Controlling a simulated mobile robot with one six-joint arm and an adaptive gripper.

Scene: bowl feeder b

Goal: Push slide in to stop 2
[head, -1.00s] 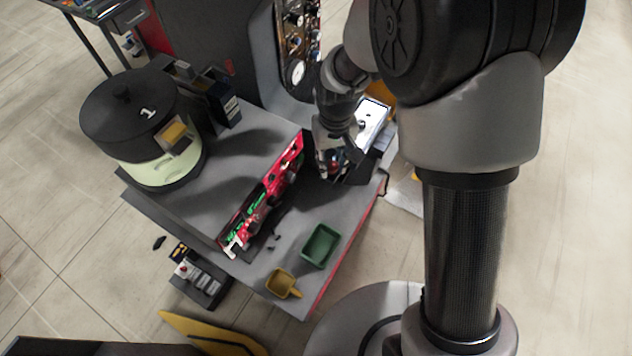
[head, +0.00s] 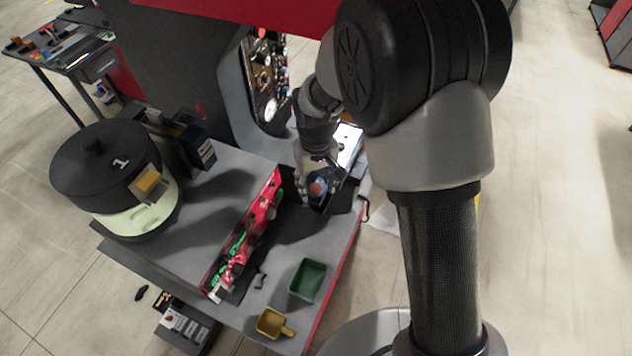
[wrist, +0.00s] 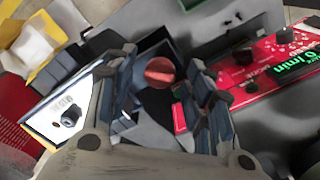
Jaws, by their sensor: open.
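A round red knob (wrist: 160,71) sits on a dark boxy unit (wrist: 152,105) in the wrist view, and I take it to be on the slide. It also shows as a small red spot in the head view (head: 318,188). My gripper (wrist: 160,82) is open, with one finger on each side of the knob and a gap to each. In the head view my gripper (head: 319,178) is low over the dark unit at the bench's right side. Stop marks are not readable, and the fingers and wrist hide part of the unit.
A white-faced panel with a black knob (wrist: 70,116) stands close left of my gripper. A red control panel (head: 243,230) with green displays is to the other side. A green tray (head: 307,280), a yellow scoop (head: 272,323) and the bowl feeder (head: 115,185) share the bench.

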